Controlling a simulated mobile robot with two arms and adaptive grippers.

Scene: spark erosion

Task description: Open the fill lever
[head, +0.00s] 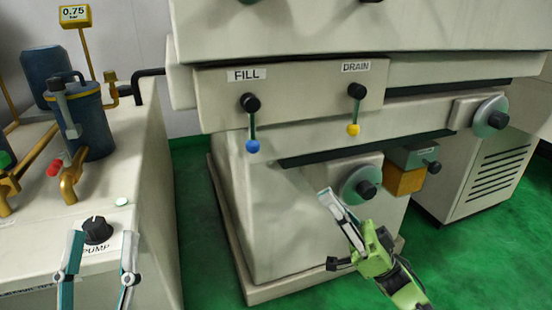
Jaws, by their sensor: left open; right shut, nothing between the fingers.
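The fill lever (252,134) hangs straight down from a black hub under the FILL label (246,75) on the machine's front panel. It has a green rod and a blue ball at its lower end. The drain lever (355,113), with a yellow ball, hangs down to its right under the DRAIN label. My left gripper (100,238) is open and empty at the lower left, in front of the pump knob (97,230), away from the fill lever. My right gripper (327,193) is shut and empty, below and right of the fill lever, near a round handwheel (358,185).
A cream cabinet (150,185) with the pump knob, blue canisters (92,125) and brass pipes stands at the left. A second handwheel (490,117) is on the right. An orange block (404,180) sits under the machine's ledge. Green floor (195,190) shows between cabinet and machine.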

